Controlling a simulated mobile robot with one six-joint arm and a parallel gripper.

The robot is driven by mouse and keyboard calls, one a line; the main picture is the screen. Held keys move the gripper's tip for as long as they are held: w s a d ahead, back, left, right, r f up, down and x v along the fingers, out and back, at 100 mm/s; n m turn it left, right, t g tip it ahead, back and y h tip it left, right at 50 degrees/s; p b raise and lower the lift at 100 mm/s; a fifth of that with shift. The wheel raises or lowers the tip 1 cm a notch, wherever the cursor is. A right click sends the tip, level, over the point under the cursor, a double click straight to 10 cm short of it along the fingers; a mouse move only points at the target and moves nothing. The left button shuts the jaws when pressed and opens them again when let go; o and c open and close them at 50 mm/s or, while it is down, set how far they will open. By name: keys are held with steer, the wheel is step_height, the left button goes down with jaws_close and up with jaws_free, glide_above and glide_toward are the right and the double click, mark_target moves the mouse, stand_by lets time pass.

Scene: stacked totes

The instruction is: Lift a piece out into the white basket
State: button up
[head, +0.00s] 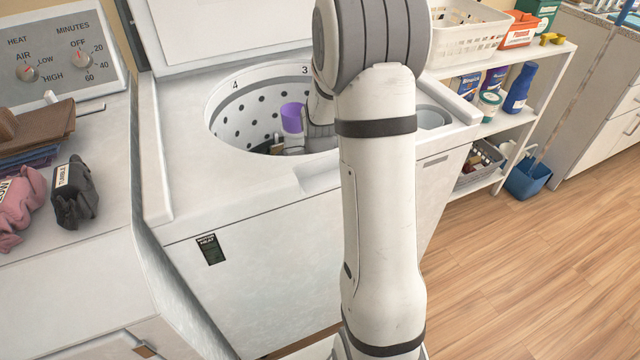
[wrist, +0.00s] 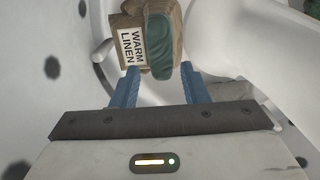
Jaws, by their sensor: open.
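My gripper (wrist: 160,70) reaches down inside the drum of an open top-loading washer (head: 245,200). Its two blue fingers are apart in the wrist view. A tan cloth piece (wrist: 182,22) with a "WARM LINEN" label and a dark green cloth part (wrist: 159,45) lie just ahead of the fingertips, roughly in line with the gap. I cannot tell whether the fingers touch them, or whether tan and green are one piece. In the head view the gripper (head: 290,148) is partly hidden by my arm and the drum rim. A white basket (head: 462,45) stands on the shelf at upper right.
The perforated drum wall (head: 240,110) surrounds the gripper closely. A purple cylindrical thing (head: 292,117) shows inside it. Pink (head: 20,205) and dark grey (head: 75,192) folded cloths lie on the machine at left. Bottles and an orange box (head: 518,30) share the shelf unit.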

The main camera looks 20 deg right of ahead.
step_height(320, 180, down, 5)
steer(key=shift+r+b, duration=0.1)
steer(key=shift+b, duration=0.3)
jaws_close()
stand_by(0.6)
step_height(320, 180, up, 12)
steer(key=w+p, duration=0.2)
steer(key=p, duration=0.7)
stand_by(0.8)
